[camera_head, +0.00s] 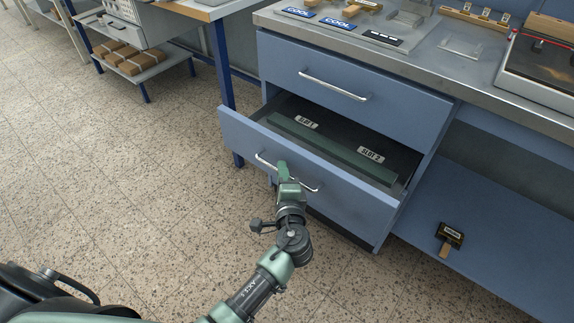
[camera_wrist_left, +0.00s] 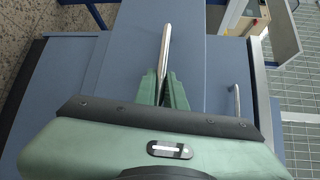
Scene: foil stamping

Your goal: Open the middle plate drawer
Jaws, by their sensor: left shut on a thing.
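The middle plate drawer (camera_head: 230,133) is a blue drawer below a closed top drawer, and it stands pulled out. Its dark inside shows a green strip (camera_head: 330,148) and white labels, one reading SLOT 2 (camera_head: 371,155). My left gripper (camera_head: 285,172) is shut on the drawer's silver bar handle (camera_head: 263,160), near the middle of the bar. The left wrist view shows the green fingers (camera_wrist_left: 165,88) closed around the handle (camera_wrist_left: 166,45). The fingers hide part of the bar. My right gripper is in neither view.
The closed top drawer (camera_head: 350,70) has its own bar handle (camera_head: 332,85). The steel worktop (camera_head: 440,75) above holds blue COOL plates (camera_head: 338,23). A dark, wooden-handled block (camera_head: 450,236) is at the lower right. The speckled floor (camera_head: 130,180) at left is clear.

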